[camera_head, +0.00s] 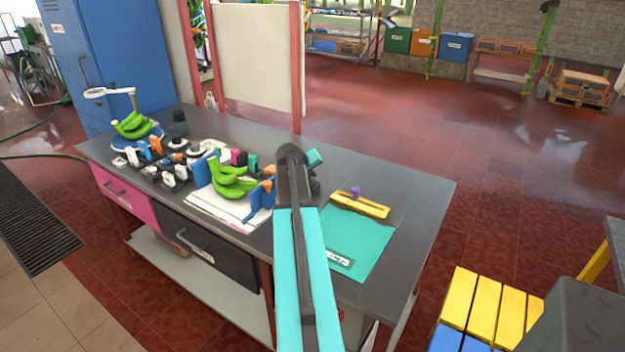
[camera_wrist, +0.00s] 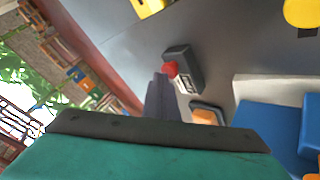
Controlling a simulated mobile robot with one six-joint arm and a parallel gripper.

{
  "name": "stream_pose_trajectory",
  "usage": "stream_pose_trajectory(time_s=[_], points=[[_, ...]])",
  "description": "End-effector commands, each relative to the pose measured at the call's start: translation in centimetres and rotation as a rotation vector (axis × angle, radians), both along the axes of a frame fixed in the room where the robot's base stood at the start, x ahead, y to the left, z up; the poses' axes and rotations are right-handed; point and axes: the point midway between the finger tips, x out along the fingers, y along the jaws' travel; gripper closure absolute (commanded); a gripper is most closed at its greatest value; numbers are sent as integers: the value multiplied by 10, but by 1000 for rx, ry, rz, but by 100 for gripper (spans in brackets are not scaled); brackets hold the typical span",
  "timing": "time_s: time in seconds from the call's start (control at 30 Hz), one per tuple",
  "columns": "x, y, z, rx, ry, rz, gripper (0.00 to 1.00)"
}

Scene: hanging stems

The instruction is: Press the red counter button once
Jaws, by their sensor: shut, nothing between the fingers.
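The red counter button (camera_wrist: 171,69) shows in the wrist view, on one end of a dark grey counter box (camera_wrist: 184,60) with a small display. The box lies on the grey bench top. My gripper (camera_wrist: 161,80) is shut and empty. In the wrist view its dark fingertips overlap the edge of the red button; I cannot tell whether they touch it. In the head view my own arm hides the counter and most of the gripper.
The workbench (camera_head: 425,195) holds green bananas (camera_head: 232,178), a teal mat (camera_head: 355,240) and a yellow bar (camera_head: 360,205) with a purple knob. A small grey box with an orange top (camera_wrist: 205,116) stands close to the counter. The bench's right end is clear.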

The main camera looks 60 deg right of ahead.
Motion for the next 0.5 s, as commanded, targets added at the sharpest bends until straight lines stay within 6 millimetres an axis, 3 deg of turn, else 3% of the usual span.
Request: stream_pose_trajectory(time_s=[0.5], points=[[0, 0, 16, 0, -1, -1, 100]])
